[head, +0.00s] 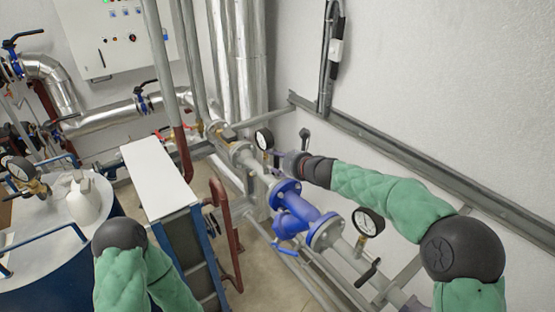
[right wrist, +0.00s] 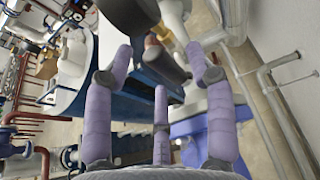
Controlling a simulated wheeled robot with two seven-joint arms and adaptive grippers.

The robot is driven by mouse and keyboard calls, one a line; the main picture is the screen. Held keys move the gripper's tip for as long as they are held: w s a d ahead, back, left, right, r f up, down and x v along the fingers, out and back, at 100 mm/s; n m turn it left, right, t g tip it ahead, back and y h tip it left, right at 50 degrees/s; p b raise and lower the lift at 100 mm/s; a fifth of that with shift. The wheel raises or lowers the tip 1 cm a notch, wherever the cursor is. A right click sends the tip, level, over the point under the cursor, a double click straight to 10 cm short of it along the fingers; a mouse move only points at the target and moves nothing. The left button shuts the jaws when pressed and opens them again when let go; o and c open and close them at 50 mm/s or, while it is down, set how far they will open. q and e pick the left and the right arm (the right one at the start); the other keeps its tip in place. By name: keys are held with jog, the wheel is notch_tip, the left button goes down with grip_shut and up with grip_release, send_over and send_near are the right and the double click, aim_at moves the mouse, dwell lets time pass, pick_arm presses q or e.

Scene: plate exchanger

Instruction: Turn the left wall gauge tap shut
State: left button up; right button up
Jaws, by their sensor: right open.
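The left wall gauge (head: 264,139) has a round white dial and stands on the pipe along the wall. My right gripper (head: 283,160) is beside the gauge, at the pipe. In the right wrist view, my right gripper (right wrist: 160,62) has its fingers spread. A dark cylindrical piece, perhaps the tap handle (right wrist: 166,65), lies between the fingertips; I cannot tell whether they touch it. My left arm shows at the lower left, but its gripper is out of view.
A second gauge (head: 368,222) with a black lever (head: 368,273) is nearer on the same pipe. The blue valve body (head: 295,212) lies just below my right gripper. A white-topped plate exchanger (head: 157,176) and a blue tank (head: 60,255) stand to the left.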

jog(key=shift+w+a+f, duration=0.2)
jog(key=shift+w, duration=0.1)
jog(key=shift+c, duration=0.3)
jog(key=shift+s, duration=0.1)
grip_shut()
jog(key=n+b, duration=0.1)
jog(key=b, duration=0.1)
jog(key=s+a+f+n+t+h+b, duration=0.1)
jog(key=b, duration=0.2)
jog(key=a+n+b, duration=0.1)
jog(key=b, duration=0.2)
jog(key=shift+s+a+f+t+h, duration=0.2)
jog(key=shift+s+t+h, duration=0.1)
jog(key=shift+s+h, duration=0.1)
jog(key=shift+s+a+f+n+t+h+b, duration=0.2)
jog(key=shift+a+n+t+h+b, duration=0.15)
jog(key=shift+n+b, duration=0.8)
jog(key=shift+m, duration=0.25)
jog(key=shift+r, duration=0.1)
